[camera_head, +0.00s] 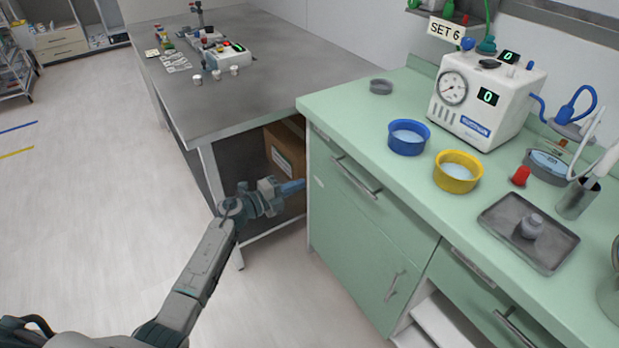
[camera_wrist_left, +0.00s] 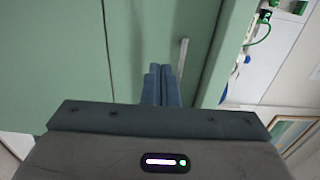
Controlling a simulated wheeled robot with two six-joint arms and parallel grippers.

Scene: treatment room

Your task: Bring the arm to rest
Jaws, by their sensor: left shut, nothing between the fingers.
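My left arm reaches in from the lower left of the head view. Its gripper (camera_head: 293,187) is beside the left end of the green cabinet, below the level of the counter top. The blue fingers are shut with nothing between them. In the left wrist view the two fingers (camera_wrist_left: 161,86) lie side by side and point toward the green cabinet front. I cannot tell whether the fingertips touch the cabinet. My right gripper is in neither view.
The green counter (camera_head: 350,110) holds a blue bowl (camera_head: 408,147), a yellow bowl (camera_head: 457,181), a white device (camera_head: 500,100) and a grey tray (camera_head: 500,222). A grey table (camera_head: 225,105) stands behind, with a cardboard box (camera_head: 284,158) beneath. The floor (camera_head: 90,200) at left is clear.

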